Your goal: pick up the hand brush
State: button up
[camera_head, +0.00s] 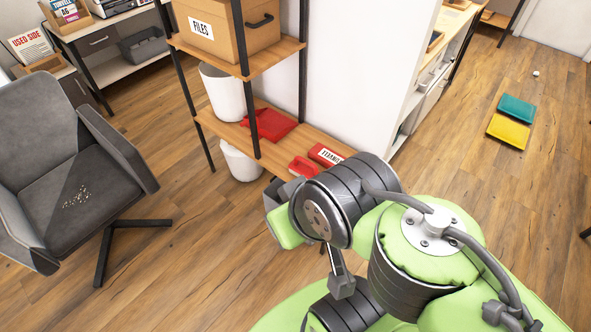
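A red dustpan-like piece (272,124) lies on the lower wooden shelf, beside the rack's front post. A smaller red piece (303,167) lies further right on the same shelf, partly behind my arm. It may be the hand brush, but its bristles do not show and I cannot tell for sure. My arm reaches in from the lower right, with its wrist end in front of the shelf's right end. A dark grey part at its far side (283,192) seems to belong to my gripper. Its fingers are hidden, and I see nothing held.
A red labelled box (325,155) sits beside the smaller red piece. White bins (222,92) and a files box (226,30) are on or by the rack. A grey chair (75,165) with crumbs stands left. Teal (516,109) and yellow (508,131) items lie on open floor.

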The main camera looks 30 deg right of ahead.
aim_at(297, 168)
jog(key=i+j+z, duration=0.25)
jog(key=i, duration=0.2)
jog(key=i+j+z, duration=0.2)
jog(key=i, duration=0.2)
jog(key=i+l+z, duration=0.2)
jog(key=i, duration=0.25)
jog(key=j, duration=0.1)
